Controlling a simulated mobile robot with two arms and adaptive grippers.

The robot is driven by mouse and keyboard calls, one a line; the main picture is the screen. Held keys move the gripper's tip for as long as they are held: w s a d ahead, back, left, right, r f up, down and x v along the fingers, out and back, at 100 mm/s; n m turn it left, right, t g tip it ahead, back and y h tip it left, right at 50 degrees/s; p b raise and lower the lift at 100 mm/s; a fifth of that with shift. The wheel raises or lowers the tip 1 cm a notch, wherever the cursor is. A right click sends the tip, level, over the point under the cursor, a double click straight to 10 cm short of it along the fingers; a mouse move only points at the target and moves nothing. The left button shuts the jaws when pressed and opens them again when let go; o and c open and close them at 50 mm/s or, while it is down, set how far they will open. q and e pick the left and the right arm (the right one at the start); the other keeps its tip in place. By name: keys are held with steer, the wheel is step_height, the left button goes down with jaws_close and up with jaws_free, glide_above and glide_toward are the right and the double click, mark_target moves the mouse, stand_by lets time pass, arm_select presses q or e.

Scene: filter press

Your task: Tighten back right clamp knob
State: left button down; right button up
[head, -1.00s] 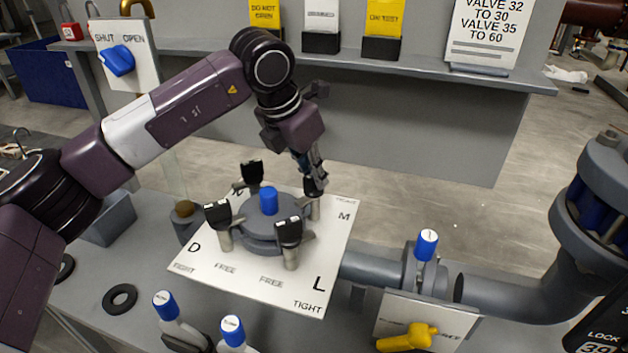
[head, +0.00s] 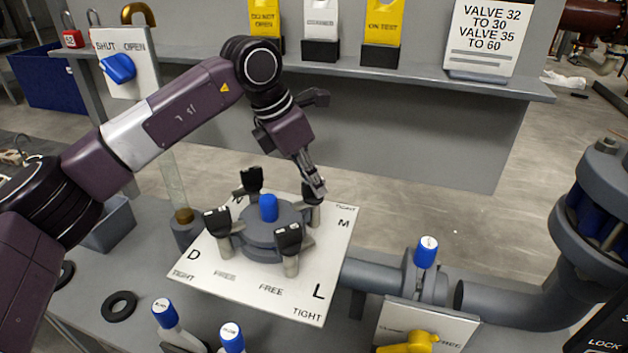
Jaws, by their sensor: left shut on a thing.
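The filter press (head: 262,238) is a round grey body with a blue cap (head: 268,207) on a white plate (head: 240,285) marked D, M, L, FREE and TIGHT. Black clamp knobs stand around it: front left (head: 217,221), front right (head: 288,239) and back left (head: 251,181). The back right clamp knob (head: 311,196) is partly covered by my left gripper (head: 316,189), which comes down from above and is shut on it. The knob's post (head: 313,216) shows below the fingers, near the M. My right gripper is not in view.
A shelf (head: 420,82) with signs stands behind.

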mark_target(292, 205)
arm_select(q)
steer(key=c, duration=1.9)
jaws_free()
steer(key=shift+c, duration=0.2)
steer(key=shift+r, duration=0.1)
steer(key=v, duration=1.2)
